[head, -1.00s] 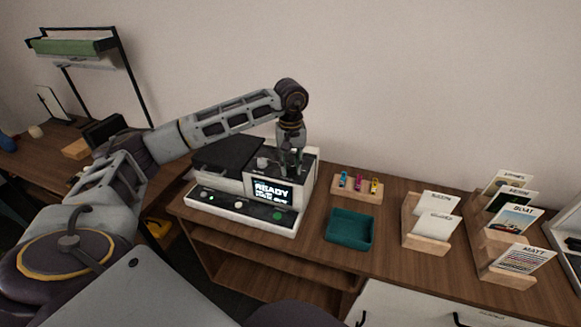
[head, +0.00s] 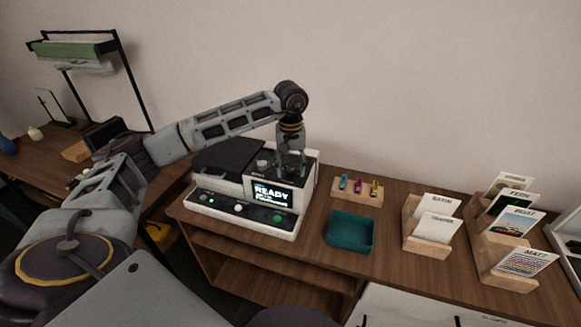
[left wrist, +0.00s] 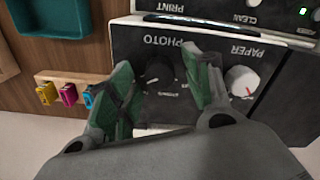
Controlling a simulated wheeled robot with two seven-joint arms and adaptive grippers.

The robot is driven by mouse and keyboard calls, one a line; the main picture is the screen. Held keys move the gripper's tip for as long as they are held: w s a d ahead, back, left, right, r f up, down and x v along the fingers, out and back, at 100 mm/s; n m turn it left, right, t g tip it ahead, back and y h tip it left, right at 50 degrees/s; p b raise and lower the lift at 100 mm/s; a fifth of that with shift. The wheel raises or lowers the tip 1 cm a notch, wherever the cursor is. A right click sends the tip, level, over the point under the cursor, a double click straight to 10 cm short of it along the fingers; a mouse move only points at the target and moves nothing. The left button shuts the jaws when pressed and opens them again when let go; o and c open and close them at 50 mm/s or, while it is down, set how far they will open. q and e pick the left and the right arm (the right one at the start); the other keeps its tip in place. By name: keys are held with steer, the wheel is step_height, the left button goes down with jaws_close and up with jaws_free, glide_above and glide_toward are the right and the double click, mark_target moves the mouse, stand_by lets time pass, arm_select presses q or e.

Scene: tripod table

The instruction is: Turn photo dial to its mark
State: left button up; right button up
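The photo dial (left wrist: 158,76) is a dark round knob on the printer's black top panel, below the word PHOTO in the left wrist view. My left gripper (left wrist: 165,64) has its two green-grey fingers apart, one on each side of this dial. I see gaps between the fingers and the knob. The dial's mark and pointer are too dark and small to read. In the head view my left gripper (head: 291,168) points down over the right part of the printer (head: 230,207) and hides the photo dial. My right gripper is out of view.
The white paper dial (left wrist: 243,82) with a red pointer stands close beside one finger. A teal tray (head: 350,231) and a wooden holder with small coloured cartridges (head: 358,186) are right of the printer. Card stands (head: 427,245) stand farther right. The screen (head: 271,193) reads READY.

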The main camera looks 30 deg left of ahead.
mark_target(290, 169)
arm_select(q)
step_height(290, 169, up, 12)
stand_by(1.0)
steer(key=shift+s, duration=0.1)
stand_by(0.5)
